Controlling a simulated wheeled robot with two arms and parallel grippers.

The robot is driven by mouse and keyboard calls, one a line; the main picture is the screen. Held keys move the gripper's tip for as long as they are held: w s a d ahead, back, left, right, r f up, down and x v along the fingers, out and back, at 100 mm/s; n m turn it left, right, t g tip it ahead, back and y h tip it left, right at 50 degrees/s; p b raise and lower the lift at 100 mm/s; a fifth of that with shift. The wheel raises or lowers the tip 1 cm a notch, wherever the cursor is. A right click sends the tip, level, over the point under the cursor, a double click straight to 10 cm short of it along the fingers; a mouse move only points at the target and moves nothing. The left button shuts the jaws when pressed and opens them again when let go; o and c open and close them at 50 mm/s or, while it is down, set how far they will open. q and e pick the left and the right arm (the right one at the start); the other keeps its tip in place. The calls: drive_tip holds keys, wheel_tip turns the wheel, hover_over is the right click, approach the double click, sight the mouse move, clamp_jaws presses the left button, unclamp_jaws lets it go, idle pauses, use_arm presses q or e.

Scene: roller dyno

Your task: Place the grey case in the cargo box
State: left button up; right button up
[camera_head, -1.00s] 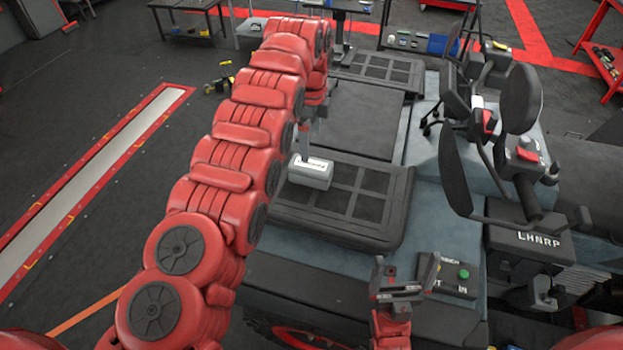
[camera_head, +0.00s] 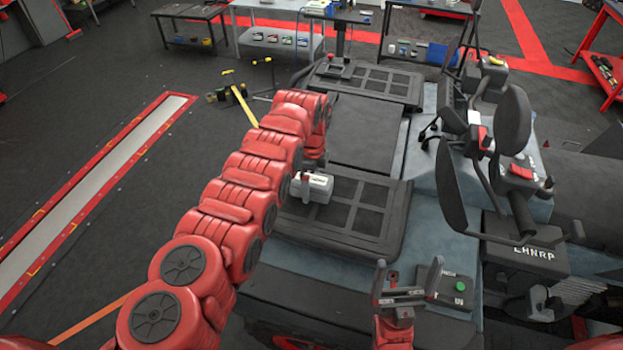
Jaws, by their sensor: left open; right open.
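The grey case (camera_head: 320,188), a small light-grey block with a pale label, sits on the near black grid panel (camera_head: 372,213). My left gripper (camera_head: 306,186) is at the left part of the case. It is open; the red arm partly hides it, and I cannot tell whether its fingers touch the case. My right gripper (camera_head: 399,295) is open and empty, low in the picture, beside a small control box with a green button (camera_head: 460,286). I cannot make out which thing is the cargo box.
Handlebars with mirrors (camera_head: 513,122) rise at the right, above a dark panel marked LHNRP (camera_head: 533,252). A second black grid panel (camera_head: 372,83) lies farther back. Tables (camera_head: 275,40) stand behind. A yellow-handled tool (camera_head: 243,104) is on the floor at the left.

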use_arm(q)
drive_tip(key=shift+w, duration=0.1)
drive_tip(key=shift+c, duration=0.7)
clamp_jaws()
drive_tip(key=shift+d+r, duration=0.1)
